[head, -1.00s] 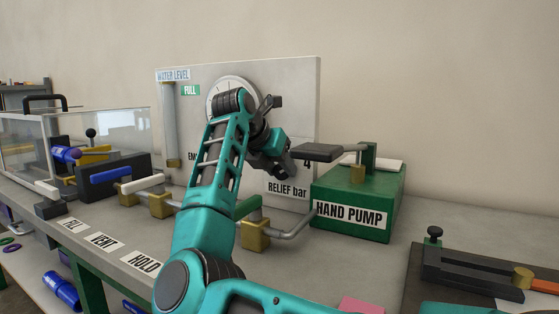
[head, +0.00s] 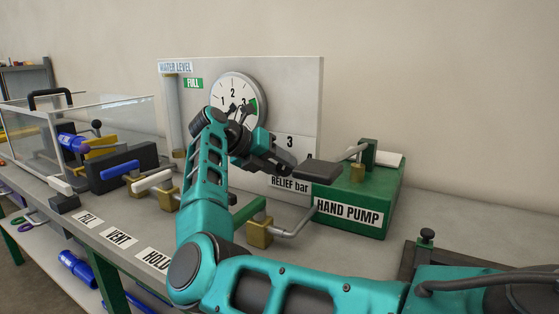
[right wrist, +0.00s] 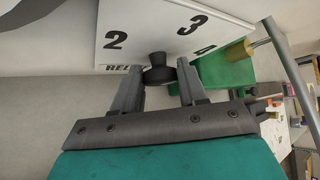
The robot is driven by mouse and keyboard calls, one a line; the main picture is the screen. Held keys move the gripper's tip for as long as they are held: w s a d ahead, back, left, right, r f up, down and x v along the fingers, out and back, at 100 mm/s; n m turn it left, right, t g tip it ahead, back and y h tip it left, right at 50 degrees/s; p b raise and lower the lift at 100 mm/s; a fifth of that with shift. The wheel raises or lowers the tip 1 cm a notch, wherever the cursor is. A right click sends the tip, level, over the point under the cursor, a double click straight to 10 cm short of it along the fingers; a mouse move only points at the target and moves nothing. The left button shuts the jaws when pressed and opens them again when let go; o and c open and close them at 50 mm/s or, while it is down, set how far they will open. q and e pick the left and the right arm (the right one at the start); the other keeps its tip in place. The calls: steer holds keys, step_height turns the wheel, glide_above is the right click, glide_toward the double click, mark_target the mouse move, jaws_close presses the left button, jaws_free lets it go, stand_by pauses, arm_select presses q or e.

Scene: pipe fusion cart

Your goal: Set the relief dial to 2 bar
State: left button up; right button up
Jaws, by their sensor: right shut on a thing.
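The relief dial is a white plate marked 2, 3 and 4 with a black knob. In the head view the relief dial plate (head: 303,146) is partly behind my right arm, with the "RELIEF bar" label below it. In the right wrist view the black knob (right wrist: 158,70) sits between the two fingers, with the 2 to its upper left and the 3 and 4 to its right. My right gripper (right wrist: 160,78) is shut on the knob; it also shows in the head view (head: 279,164). I cannot tell which number the knob points at. My left gripper is out of view.
A round pressure gauge (head: 229,90) is above on the panel. Valves with brass bodies (head: 259,232) lie along the bench front. The bench right of the pump is partly clear.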

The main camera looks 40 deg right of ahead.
stand_by(0.3)
steer(key=o, duration=1)
steer(key=shift+o, duration=0.2)
steer(key=p+v, duration=0.1)
steer(key=v, duration=1.2)
